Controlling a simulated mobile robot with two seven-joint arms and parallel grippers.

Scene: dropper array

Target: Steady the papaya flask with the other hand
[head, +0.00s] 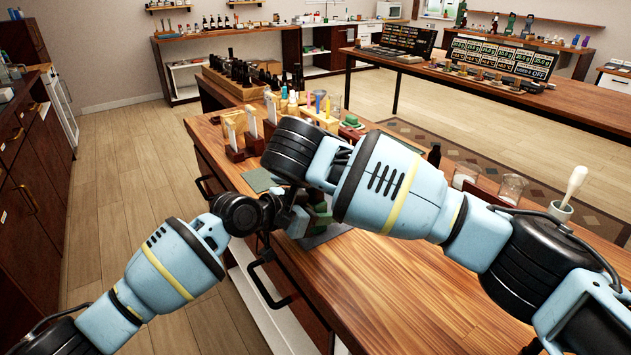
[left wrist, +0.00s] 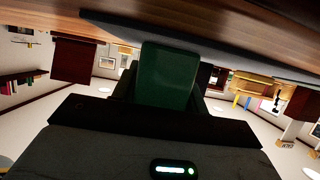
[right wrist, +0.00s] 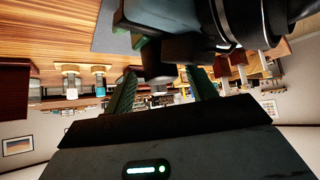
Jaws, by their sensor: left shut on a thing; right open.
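My left gripper (head: 275,207) is low over the near left edge of the wooden table. In the left wrist view it is shut on a dark green, block-like thing (left wrist: 168,78), just by a grey mat (left wrist: 105,22). I cannot tell whether this is the papaya flask; no flask is clearly visible. My right gripper (right wrist: 160,88) is open. A dark part shows just beyond its fingers, and nothing is clearly held between them. In the head view my right arm covers most of this spot, and only bits of green (head: 322,212) show beside it.
Wooden racks with droppers (head: 320,115) and a dark bottle (head: 434,155) stand farther back on the table. Glass beakers (head: 511,188) and a white-bulbed dropper in a holder (head: 573,185) stand at the right. The table's front right (head: 430,300) is clear.

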